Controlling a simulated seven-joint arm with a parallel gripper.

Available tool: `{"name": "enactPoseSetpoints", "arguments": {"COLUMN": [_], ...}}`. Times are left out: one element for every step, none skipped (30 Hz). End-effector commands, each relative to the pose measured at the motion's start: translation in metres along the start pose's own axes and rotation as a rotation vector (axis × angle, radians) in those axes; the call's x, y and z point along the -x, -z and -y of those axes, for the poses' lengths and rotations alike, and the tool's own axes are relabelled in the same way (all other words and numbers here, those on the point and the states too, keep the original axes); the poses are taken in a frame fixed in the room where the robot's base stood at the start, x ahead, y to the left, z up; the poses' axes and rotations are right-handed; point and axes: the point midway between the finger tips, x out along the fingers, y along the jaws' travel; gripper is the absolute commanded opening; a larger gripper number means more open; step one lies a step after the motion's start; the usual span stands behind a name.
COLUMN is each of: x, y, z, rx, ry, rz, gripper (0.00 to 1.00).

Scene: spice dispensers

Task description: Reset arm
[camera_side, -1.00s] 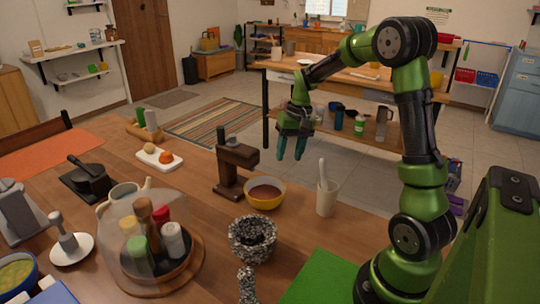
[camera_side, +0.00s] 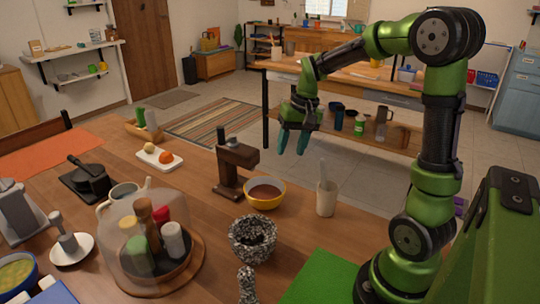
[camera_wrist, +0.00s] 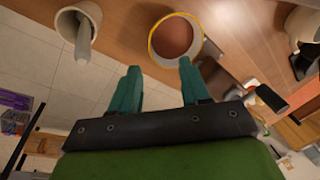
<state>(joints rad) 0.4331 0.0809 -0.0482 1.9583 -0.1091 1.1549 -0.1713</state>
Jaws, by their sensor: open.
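My gripper (camera_side: 293,142) is open and empty, pointing down above and behind the table's far edge in the side view. In the wrist view its two teal fingers (camera_wrist: 158,80) are apart with nothing between them. A clear dome (camera_side: 145,235) covers several spice dispensers, with red, green and white ones visible, on a round wooden tray (camera_side: 188,268). A yellow bowl of brown contents (camera_side: 265,194) stands in front of and below my gripper. It also shows in the wrist view (camera_wrist: 176,38). A cream cup (camera_side: 327,198) holding a utensil stands to its right.
A dark brown stand (camera_side: 232,170) is left of the bowl. A speckled mortar (camera_side: 252,240) and pestle (camera_side: 247,285) are near the front. A white board (camera_side: 158,157) holds small round items. A second table (camera_side: 350,82) stands behind, with open floor between.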

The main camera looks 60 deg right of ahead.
Motion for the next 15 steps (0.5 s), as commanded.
{"name": "enactPoseSetpoints", "arguments": {"x": [0.01, 0.013, 0.019, 0.023, 0.026, 0.031, 0.035, 0.037, 0.041, 0.043, 0.045, 0.047, 0.049, 0.051, 0.053], "y": [-0.019, -0.03, -0.044, -0.056, -0.067, -0.082, -0.093, -0.105, -0.119, -0.129, -0.138, -0.149, -0.157, -0.163, -0.171], "z": [0.012, 0.018, 0.026, 0.031, 0.036, 0.042, 0.046, 0.049, 0.053, 0.055, 0.057, 0.059, 0.061, 0.062, 0.063], "rx": [0.029, 0.045, 0.065, 0.082, 0.099, 0.124, 0.143, 0.163, 0.19, 0.209, 0.229, 0.254, 0.272, 0.289, 0.312], "ry": [0.019, 0.03, 0.047, 0.061, 0.075, 0.096, 0.113, 0.13, 0.152, 0.169, 0.186, 0.207, 0.221, 0.235, 0.251], "rz": [-0.036, -0.055, -0.081, -0.102, -0.121, -0.148, -0.168, -0.186, -0.21, -0.226, -0.242, -0.259, -0.272, -0.283, -0.295], "gripper": [0.46, 0.46, 0.46, 0.46, 0.46, 0.46, 0.46, 0.46, 0.46, 0.46, 0.46, 0.46, 0.46, 0.46, 0.46]}}
